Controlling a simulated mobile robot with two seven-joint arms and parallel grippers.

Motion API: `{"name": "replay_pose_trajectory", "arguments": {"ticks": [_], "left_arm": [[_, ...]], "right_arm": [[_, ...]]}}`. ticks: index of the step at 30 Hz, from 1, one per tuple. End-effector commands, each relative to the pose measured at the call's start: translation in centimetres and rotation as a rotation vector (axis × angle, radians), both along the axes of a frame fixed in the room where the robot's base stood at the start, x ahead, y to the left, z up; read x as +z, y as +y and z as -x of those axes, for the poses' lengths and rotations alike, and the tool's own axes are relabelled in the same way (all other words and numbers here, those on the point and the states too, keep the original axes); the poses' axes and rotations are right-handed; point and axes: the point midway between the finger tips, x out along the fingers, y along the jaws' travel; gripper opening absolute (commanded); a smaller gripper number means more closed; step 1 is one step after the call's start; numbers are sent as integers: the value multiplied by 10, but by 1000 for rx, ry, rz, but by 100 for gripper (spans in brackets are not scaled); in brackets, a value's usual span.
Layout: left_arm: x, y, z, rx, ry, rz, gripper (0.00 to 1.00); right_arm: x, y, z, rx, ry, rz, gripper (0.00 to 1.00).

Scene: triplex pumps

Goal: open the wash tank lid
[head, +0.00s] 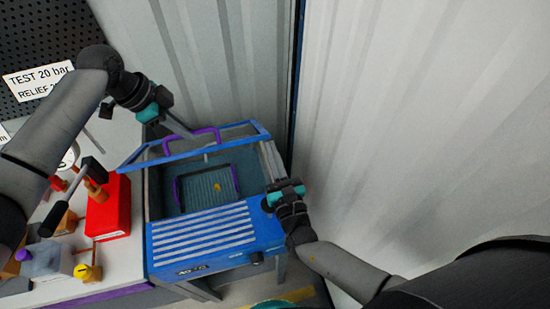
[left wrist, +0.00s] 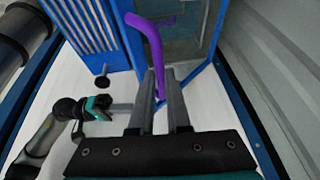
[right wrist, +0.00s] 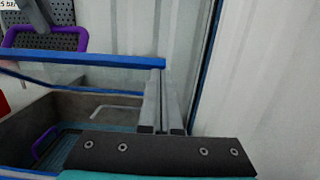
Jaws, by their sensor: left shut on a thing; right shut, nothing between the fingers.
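The blue wash tank (head: 215,234) stands against the corrugated wall, its inside showing. Its blue-framed lid (head: 235,142) is raised at a tilt, leaving a gap above the tank; a lid edge also crosses the right wrist view (right wrist: 100,62). The purple lid handle (head: 207,131) is on the lid. My left gripper (head: 190,133) is shut on this handle, which runs between the fingers in the left wrist view (left wrist: 151,45). My right gripper (right wrist: 163,72) is shut and empty, its tips close to the lid's corner; I cannot tell whether they touch.
Left of the tank, the bench holds a red box (head: 108,208), a clear block (head: 46,262) and several small parts. Corrugated wall (head: 390,120) closes the back and right.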

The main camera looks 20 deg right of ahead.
Motion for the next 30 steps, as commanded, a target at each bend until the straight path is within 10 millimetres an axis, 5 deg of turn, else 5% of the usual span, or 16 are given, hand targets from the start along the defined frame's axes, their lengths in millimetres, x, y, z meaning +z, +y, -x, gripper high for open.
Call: {"name": "replay_pose_trajectory", "arguments": {"ticks": [21, 22, 30], "left_arm": [[-5, 4, -2, 11, -4, -12, 0], [-6, 4, -1, 11, -3, -12, 18], [-3, 2, -1, 6, -4, -8, 45]], "right_arm": [[16, 0, -10, -1, -6, -1, 0], [16, 0, -10, -1, -6, -1, 0], [14, 0, -10, 0, 0, -1, 0]]}}
